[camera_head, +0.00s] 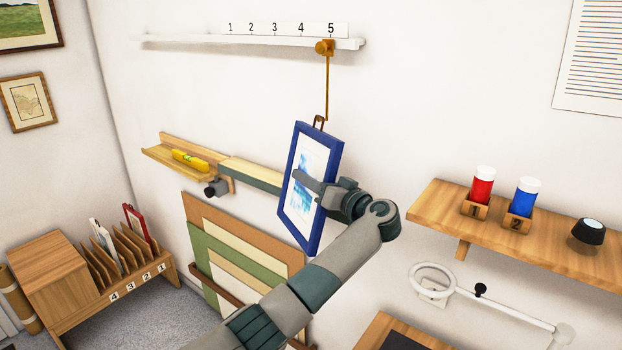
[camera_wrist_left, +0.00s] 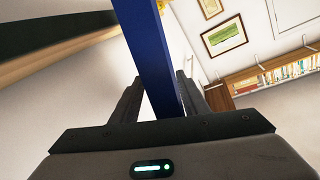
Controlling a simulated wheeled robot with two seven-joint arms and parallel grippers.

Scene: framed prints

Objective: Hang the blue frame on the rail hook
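The blue frame (camera_head: 310,225) holds a print with a white border and stands near the wall, slightly tilted. My left gripper (camera_head: 312,187) reaches across its front and is shut on it. In the left wrist view the blue frame's side (camera_wrist_left: 160,60) lies between the two fingers (camera_wrist_left: 162,92). The brown rail hook (camera_head: 327,85) hangs from the white rail (camera_head: 220,40) below number 5. The frame's small hanger (camera_head: 319,123) is at the hook's lower end; I cannot tell whether it is caught on it. My right gripper is not in view.
A wooden ledge with a yellow level (camera_head: 190,160) is on the wall at left. Larger boards (camera_head: 235,245) lean below it. A wooden shelf (camera_head: 540,235) with red and blue bottles is at right, above a white ring lamp (camera_head: 433,281). A slotted rack (camera_head: 125,250) stands at lower left.

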